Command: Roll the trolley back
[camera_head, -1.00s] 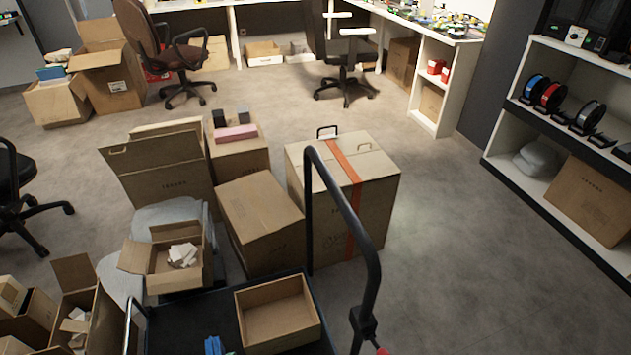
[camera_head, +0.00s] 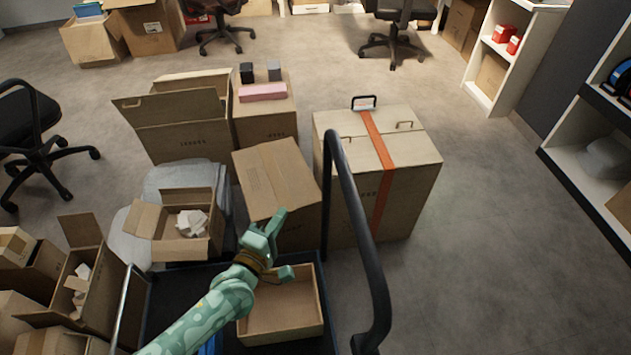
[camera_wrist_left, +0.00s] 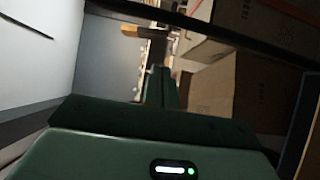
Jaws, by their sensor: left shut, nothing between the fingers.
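The trolley has a dark flat deck (camera_head: 175,305) and a tall black handle (camera_head: 364,230) rising at its right side. An open shallow carton (camera_head: 283,318) sits on the deck. My left gripper (camera_head: 277,222) is green, shut and empty. In the picture it lies over the shallow carton and the closed box behind it, left of the handle and apart from it. Its shut fingers also show in the left wrist view (camera_wrist_left: 160,88), where a dark bar crosses the top. My right gripper is not in view.
A large carton with orange tape (camera_head: 410,180) stands beyond the handle. A tilted closed box (camera_head: 270,175) and an open carton with white pieces (camera_head: 175,245) crowd the far side. Open cartons (camera_head: 85,290) stand at left. The floor at right (camera_head: 480,270) is clear.

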